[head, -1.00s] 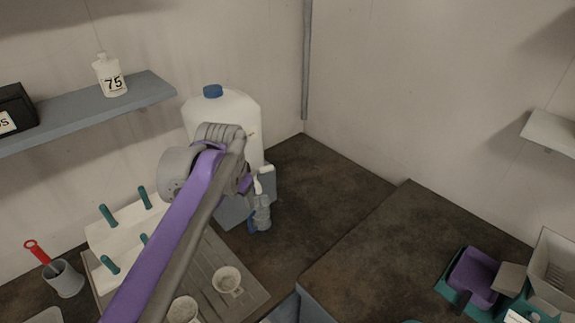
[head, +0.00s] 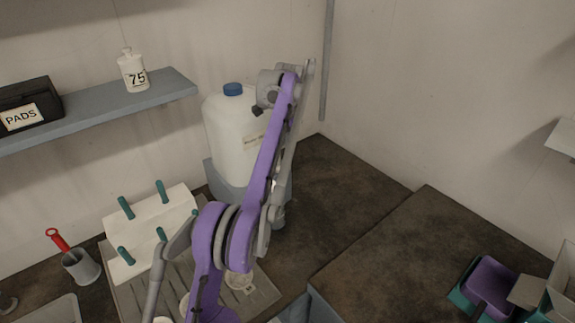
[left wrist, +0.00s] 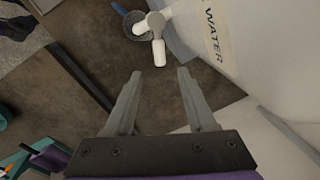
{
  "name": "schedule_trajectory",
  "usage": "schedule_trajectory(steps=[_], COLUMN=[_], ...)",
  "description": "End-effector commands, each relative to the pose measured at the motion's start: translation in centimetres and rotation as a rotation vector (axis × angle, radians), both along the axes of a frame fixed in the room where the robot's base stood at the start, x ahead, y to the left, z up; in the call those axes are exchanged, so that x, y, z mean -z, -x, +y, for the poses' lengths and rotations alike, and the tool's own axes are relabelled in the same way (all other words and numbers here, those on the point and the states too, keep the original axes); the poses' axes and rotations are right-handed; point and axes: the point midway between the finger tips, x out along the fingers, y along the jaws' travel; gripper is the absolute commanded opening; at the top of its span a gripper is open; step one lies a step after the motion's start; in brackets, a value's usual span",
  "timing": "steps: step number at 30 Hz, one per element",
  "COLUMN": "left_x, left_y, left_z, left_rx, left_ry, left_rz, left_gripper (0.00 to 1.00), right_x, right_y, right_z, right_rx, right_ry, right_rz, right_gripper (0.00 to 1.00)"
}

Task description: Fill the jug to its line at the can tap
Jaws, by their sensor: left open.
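The white water can (head: 228,135) with a blue cap stands on a grey-blue block (head: 222,183) at the back of the counter. In the left wrist view the can (left wrist: 255,45) fills the upper right, with its white tap (left wrist: 158,52) at the top. The jug (left wrist: 132,27) shows as a round rim beneath and beside the tap. Its water level and line cannot be made out. My left gripper (left wrist: 160,75) is open and empty, apart from tap and jug. In the head view my left arm hides the tap and most of the jug. My right gripper is not in view.
A white peg rack (head: 150,225) with teal pegs stands on a grooved board (head: 262,290) at left. A grey cup (head: 80,267) holds a red-handled tool. The shelf (head: 100,115) carries a "75" bottle and a PADS box. The counter right of the can is clear.

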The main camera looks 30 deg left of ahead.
Motion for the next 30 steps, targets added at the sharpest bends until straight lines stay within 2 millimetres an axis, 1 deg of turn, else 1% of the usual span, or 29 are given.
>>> schedule_trajectory(steps=[1, 3, 9, 12, 17, 25, 26, 30], left_x=[1.6, 3.0, 6.5, 7.6, 8.5, 8.6, 8.6, 8.6], left_y=[0.0, -0.1, -0.5, -0.7, -0.8, -0.9, -0.9, -0.9], left_z=[0.1, 0.3, 0.7, 0.8, 0.9, 1.0, 1.0, 0.9], left_rx=[0.000, -0.001, -0.001, -0.001, -0.002, -0.002, -0.002, -0.001], left_ry=[0.000, 0.000, 0.000, 0.000, 0.000, 0.000, 0.000, 0.000], left_rz=[0.004, 0.004, 0.001, 0.001, 0.000, 0.000, 0.000, 0.000], left_gripper=[0.56, 0.56, 0.56, 0.56, 0.56, 0.56, 0.54, 0.29], right_x=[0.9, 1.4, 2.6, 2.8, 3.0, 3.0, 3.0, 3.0], right_y=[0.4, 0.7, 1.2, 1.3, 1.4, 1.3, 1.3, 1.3], right_z=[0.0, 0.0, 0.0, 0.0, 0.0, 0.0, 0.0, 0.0], right_rx=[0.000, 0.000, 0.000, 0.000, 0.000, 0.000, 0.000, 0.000], right_ry=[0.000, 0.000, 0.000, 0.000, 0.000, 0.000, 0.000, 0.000], right_rz=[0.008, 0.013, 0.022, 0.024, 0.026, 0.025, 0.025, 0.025], right_gripper=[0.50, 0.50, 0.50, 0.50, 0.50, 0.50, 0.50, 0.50])
